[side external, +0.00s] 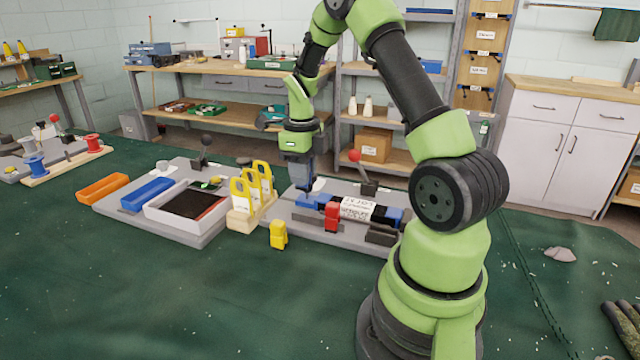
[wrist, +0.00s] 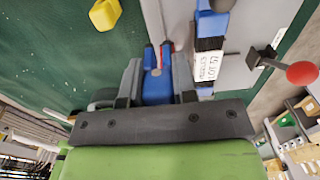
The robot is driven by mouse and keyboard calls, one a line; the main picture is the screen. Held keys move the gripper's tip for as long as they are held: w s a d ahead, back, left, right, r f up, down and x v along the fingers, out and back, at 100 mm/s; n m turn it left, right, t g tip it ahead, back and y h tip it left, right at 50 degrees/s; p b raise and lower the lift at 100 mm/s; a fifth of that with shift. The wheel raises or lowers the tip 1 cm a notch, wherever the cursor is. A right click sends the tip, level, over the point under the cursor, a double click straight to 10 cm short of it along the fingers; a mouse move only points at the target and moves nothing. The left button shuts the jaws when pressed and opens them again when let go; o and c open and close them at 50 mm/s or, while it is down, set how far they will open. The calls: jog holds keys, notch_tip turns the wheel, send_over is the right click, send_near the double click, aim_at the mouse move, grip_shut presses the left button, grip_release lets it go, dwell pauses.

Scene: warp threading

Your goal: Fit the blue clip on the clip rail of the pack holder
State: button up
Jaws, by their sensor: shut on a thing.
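My gripper (wrist: 155,68) is shut on the blue clip (wrist: 153,90), which sits between its two fingers in the wrist view. In the side view my gripper (side external: 303,190) points down at the left end of the pack holder (side external: 290,224), with the blue clip (side external: 305,202) low at its tips. A white-labelled pack (side external: 356,208) with blue ends lies in the holder; it also shows in the wrist view (wrist: 207,66). A red clip (side external: 332,217) stands at the holder's front side. I cannot make out the clip rail or whether the blue clip touches it.
A yellow clip (side external: 278,234) stands on the green mat in front of the holder. A wooden stand (side external: 243,219) with yellow tags is to the left, beside a white tray (side external: 160,216). A red-knobbed lever (side external: 355,156) rises behind the pack.

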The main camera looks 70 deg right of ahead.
jog(key=shift+w+d+f, duration=0.1)
jog(key=shift+w+d, duration=0.05)
jog(key=shift+w, duration=0.15)
jog(key=shift+f, duration=2.7)
jog(key=shift+f, duration=0.65)
jog(key=shift+f, duration=0.55)
jog(key=shift+f, duration=0.6)
jog(key=o, duration=1.3)
jog(key=shift+r, duration=0.1)
